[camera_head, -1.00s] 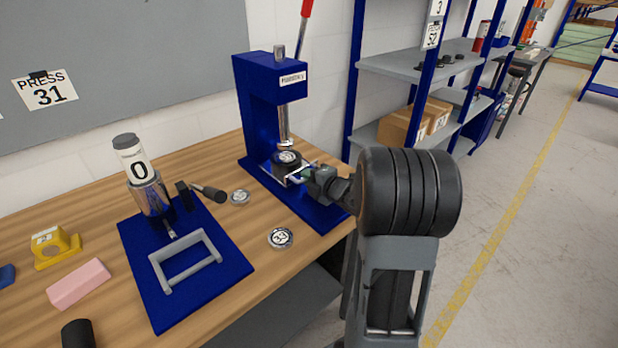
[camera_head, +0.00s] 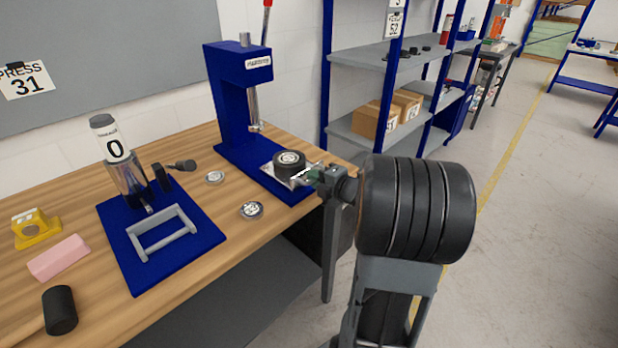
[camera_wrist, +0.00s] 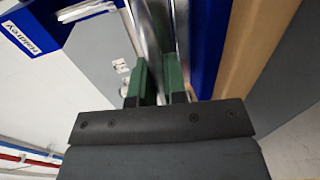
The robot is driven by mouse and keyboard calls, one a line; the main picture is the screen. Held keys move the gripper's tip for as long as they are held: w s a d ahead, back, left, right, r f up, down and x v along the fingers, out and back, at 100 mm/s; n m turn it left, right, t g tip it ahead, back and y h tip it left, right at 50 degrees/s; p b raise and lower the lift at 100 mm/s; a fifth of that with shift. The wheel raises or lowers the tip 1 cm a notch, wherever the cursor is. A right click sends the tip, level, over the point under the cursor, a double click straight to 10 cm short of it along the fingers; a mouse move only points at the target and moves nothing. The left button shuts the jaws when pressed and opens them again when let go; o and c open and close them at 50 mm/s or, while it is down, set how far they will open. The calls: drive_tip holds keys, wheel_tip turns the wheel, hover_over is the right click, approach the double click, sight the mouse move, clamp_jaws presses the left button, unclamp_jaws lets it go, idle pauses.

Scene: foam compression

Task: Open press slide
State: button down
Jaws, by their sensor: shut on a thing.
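The blue press (camera_head: 237,70) stands at the back of the bench on a blue base (camera_head: 245,168). Its metal slide (camera_head: 304,180) is out along the base toward me, clear of the upright ram (camera_head: 254,112). A dark round piece with a pale top (camera_head: 289,162) sits on the slide. My gripper (camera_head: 313,174) is at the slide's near end, shut on its handle, which is mostly hidden in the head view. In the wrist view my green fingers (camera_wrist: 158,72) close around a shiny metal bar.
A pink block (camera_head: 58,258) and black cylinder (camera_head: 60,310) are at far left. Shelves (camera_head: 375,65) stand behind.

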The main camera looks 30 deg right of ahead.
drive_tip(key=shift+s+d, duration=0.15)
drive_tip(key=shift+s, duration=0.3)
drive_tip(key=c, duration=1.2)
unclamp_jaws()
drive_tip(key=shift+w, duration=0.1)
drive_tip(key=v, duration=1.3)
drive_tip(key=shift+s+r, duration=0.15)
drive_tip(key=shift+s, duration=0.25)
